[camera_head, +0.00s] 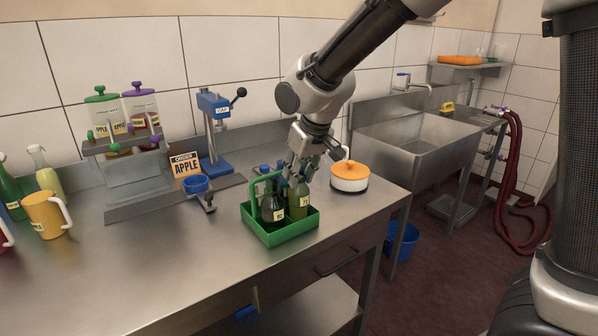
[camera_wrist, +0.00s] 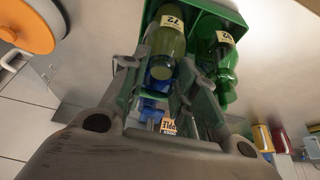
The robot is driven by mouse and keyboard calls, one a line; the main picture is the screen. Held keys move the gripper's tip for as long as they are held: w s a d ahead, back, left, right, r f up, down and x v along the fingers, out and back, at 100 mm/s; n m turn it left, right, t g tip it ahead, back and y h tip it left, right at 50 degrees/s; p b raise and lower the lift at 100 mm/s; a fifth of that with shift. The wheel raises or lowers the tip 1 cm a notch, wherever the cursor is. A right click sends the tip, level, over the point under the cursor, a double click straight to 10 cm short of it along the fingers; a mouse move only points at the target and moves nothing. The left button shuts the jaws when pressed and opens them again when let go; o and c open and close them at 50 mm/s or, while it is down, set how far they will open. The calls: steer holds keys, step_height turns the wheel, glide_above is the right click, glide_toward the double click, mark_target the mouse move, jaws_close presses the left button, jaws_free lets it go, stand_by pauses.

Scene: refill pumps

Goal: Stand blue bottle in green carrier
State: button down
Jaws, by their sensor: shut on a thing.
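The green carrier (camera_head: 281,238) stands on the steel counter with its handle upright. An olive bottle (camera_head: 298,203) with a pale label is inside its right compartment, looking upright. My gripper (camera_head: 299,175) is above it, shut around its neck. In the wrist view my gripper (camera_wrist: 165,85) has its fingers either side of a blue cap at the neck of this bottle (camera_wrist: 165,45). Whether its base rests on the carrier floor is hidden. A darker bottle (camera_head: 272,208) stands in the left compartment; a green bottle also shows beside the held one in the wrist view (camera_wrist: 226,62).
An orange-lidded white pot (camera_head: 349,177) stands close right of the carrier. A yellow jug (camera_head: 46,214) is far left. The front-left counter is clear.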

steer(key=shift+f, duration=0.45)
steer(key=c, duration=1)
jaws_free()
steer(key=shift+c, duration=0.2)
step_height(320, 180, up, 9)
steer(key=s+d+m, duration=0.2)
steer(key=s+d, duration=0.5)
steer(key=d, duration=0.4)
steer(key=s+d+m+h, duration=0.1)
steer(key=s+d+m, duration=0.1)
steer(key=s+d, duration=0.6)
steer(key=s+d+m+h, duration=0.1)
steer(key=s+d+m, duration=0.1)
steer(key=s+d, duration=0.6)
steer(key=d, duration=0.7)
steer(key=shift+s, duration=0.2)
